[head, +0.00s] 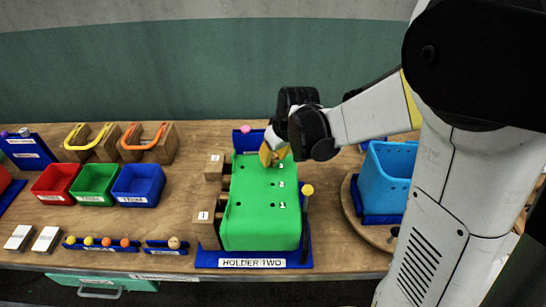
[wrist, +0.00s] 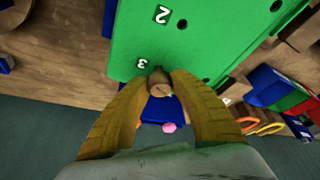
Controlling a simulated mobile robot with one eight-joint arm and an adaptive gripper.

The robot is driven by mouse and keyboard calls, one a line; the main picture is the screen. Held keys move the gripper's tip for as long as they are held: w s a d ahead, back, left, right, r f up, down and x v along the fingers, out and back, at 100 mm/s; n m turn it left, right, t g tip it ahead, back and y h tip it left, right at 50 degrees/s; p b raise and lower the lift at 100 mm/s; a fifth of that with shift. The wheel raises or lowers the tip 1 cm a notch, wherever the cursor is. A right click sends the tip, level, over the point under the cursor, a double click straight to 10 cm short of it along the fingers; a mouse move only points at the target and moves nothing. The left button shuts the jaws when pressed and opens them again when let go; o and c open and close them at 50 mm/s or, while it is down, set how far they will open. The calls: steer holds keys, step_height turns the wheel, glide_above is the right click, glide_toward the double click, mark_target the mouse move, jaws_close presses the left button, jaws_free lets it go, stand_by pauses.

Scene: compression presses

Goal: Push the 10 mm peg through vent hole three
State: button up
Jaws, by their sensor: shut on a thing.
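The green block (head: 262,222) sits in the blue holder (head: 205,259) labelled HOLDER TWO. Its top has holes beside labels 1, 2 and 3. Label 3 is at the far end, and it also shows on the green block (wrist: 205,40) in the wrist view. My gripper (head: 268,156) is over the far end of the block. In the wrist view its yellow fingers (wrist: 160,84) are shut on a tan, round-ended peg (wrist: 159,87), right beside label 3. The fingers hide the hole there, so I cannot tell how deep the peg sits.
A yellow-topped post (head: 308,190) stands at the block's right side. Wooden blocks (head: 203,215) sit on its left. A blue bin (head: 388,180) stands to the right, and red, green and blue trays (head: 95,184) to the left. A pink-topped piece (head: 245,129) is behind.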

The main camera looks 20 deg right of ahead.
stand_by(0.4)
steer(key=shift+r+p, duration=2.2)
steer(key=shift+r, duration=0.85)
